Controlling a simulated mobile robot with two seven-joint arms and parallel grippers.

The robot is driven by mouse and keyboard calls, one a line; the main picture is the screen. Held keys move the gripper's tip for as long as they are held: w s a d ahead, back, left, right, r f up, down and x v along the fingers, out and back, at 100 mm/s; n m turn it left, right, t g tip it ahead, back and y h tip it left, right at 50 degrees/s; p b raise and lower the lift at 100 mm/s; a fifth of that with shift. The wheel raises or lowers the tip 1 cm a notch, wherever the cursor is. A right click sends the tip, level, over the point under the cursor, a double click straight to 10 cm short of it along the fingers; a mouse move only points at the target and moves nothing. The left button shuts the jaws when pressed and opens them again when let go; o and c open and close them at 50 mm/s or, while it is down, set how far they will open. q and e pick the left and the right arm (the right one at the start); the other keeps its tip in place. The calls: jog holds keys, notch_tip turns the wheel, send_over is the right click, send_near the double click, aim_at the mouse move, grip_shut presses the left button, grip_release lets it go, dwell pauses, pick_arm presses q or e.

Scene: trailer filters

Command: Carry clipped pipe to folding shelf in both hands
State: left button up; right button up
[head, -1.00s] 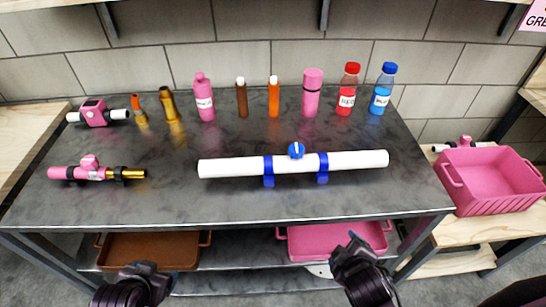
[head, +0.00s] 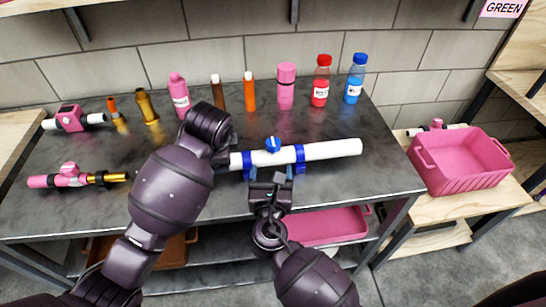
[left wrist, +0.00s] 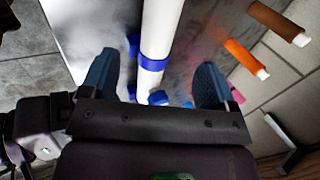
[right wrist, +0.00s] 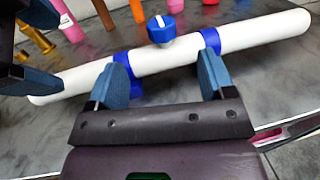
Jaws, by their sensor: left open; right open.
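The white clipped pipe (head: 330,150) lies across the dark table, with two blue clips and a blue valve knob (head: 272,144) on top. Its left end is hidden behind my left arm in the head view. My right gripper (head: 270,178) is open in front of the pipe's middle. In the right wrist view its blue fingers (right wrist: 160,80) point at the pipe near the two clips. My left gripper is hidden by its own arm in the head view. In the left wrist view it is open, its fingers (left wrist: 153,80) on either side of the white pipe (left wrist: 160,35).
Several bottles, including a red one (head: 321,82) and a blue one (head: 355,80), stand along the table's back. A pink pipe assembly (head: 75,177) lies at the left. A pink crate (head: 462,160) sits on the wooden shelf (head: 480,205) at right. A pink tray (head: 325,228) is below.

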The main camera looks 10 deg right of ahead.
aim_at(273, 142)
pick_arm(q)
jog(key=shift+f, duration=0.1)
jog(key=x, duration=1)
jog(key=shift+w+f, duration=0.15)
jog(key=shift+f, duration=0.15)
pick_arm(e)
jog(key=w, duration=0.3)
jog(key=w+d, duration=0.1)
jog(key=w, duration=0.3)
jog(key=w+d, duration=0.1)
jog(key=w, duration=0.2)
jog(key=shift+w, duration=0.3)
pick_arm(q)
jog(key=c, duration=1.4)
pick_arm(e)
jog(key=c, duration=1.3)
